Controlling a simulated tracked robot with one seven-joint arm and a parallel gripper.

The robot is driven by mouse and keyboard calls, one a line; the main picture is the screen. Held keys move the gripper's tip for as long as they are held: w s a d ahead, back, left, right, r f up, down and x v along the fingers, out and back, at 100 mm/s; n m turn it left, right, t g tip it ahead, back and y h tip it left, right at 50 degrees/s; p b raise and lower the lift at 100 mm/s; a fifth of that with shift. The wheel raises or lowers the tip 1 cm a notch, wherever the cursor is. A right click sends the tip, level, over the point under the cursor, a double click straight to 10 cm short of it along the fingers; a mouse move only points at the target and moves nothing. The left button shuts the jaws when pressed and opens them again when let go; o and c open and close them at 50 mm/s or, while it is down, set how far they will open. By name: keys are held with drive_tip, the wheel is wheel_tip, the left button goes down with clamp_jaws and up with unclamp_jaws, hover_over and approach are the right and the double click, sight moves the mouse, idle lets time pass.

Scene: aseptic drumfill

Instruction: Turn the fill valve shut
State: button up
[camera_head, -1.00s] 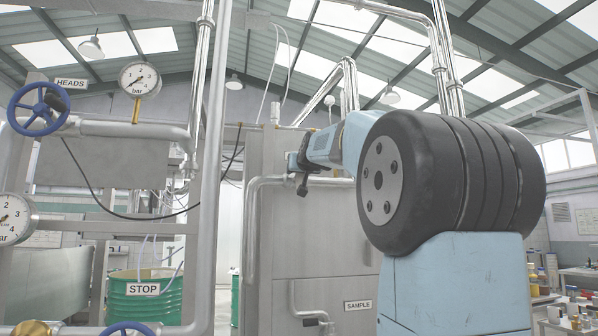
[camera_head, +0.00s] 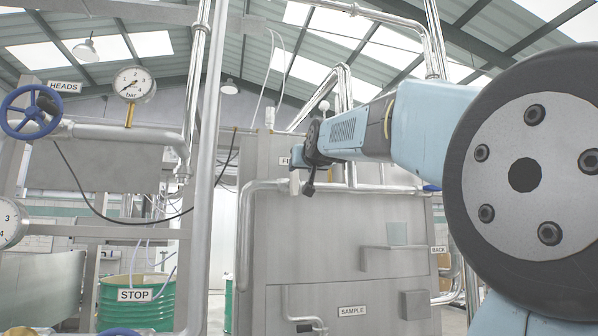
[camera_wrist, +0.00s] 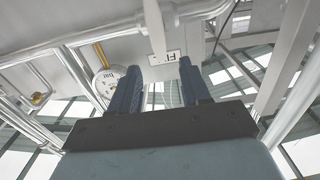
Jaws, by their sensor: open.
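A small plate with letters starting "FI" (camera_head: 285,161) shows on the steel cabinet beside my gripper; the rest is hidden. The same plate is in the wrist view (camera_wrist: 163,57). A pale bar (camera_wrist: 154,28), perhaps the valve's lever, comes down from the top of the wrist view and ends by the plate. A short grey piece (camera_head: 295,183) shows under my gripper in the head view; I cannot tell whether it is that bar. My gripper (camera_wrist: 160,84) is open, its two dark blue fingers apart with nothing visible between them. The valve body is not clearly seen.
The steel cabinet (camera_head: 340,255) carries a SAMPLE label (camera_head: 352,311) and a small ledge (camera_head: 390,262). At left are a blue handwheel (camera_head: 31,111), a gauge (camera_head: 134,84), pipes and a green drum (camera_head: 135,305) with a STOP label. A vertical pipe (camera_head: 207,170) stands left of my gripper.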

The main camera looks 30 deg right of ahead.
drive_tip(key=shift+v, duration=1.1)
drive_tip(key=s+a+f+n+g+y, duration=0.1)
drive_tip(key=s+a+f+g, duration=0.3)
drive_tip(key=f, duration=1.1)
drive_tip(key=s+a+f+n+g+y, duration=0.1)
drive_tip(key=s+a+f+g, duration=0.3)
drive_tip(key=f, duration=1.2)
drive_tip(key=s+a+f+n+g+y, duration=0.1)
drive_tip(key=s+a+f+g+y, duration=0.2)
drive_tip(key=s+a+f, duration=0.6)
drive_tip(key=s+f, duration=0.4)
drive_tip(key=f, duration=0.3)
drive_tip(key=shift+s+a+g, duration=0.2)
drive_tip(key=shift+s+g, duration=0.1)
drive_tip(key=shift+g, duration=0.1)
drive_tip(key=shift+d, duration=0.15)
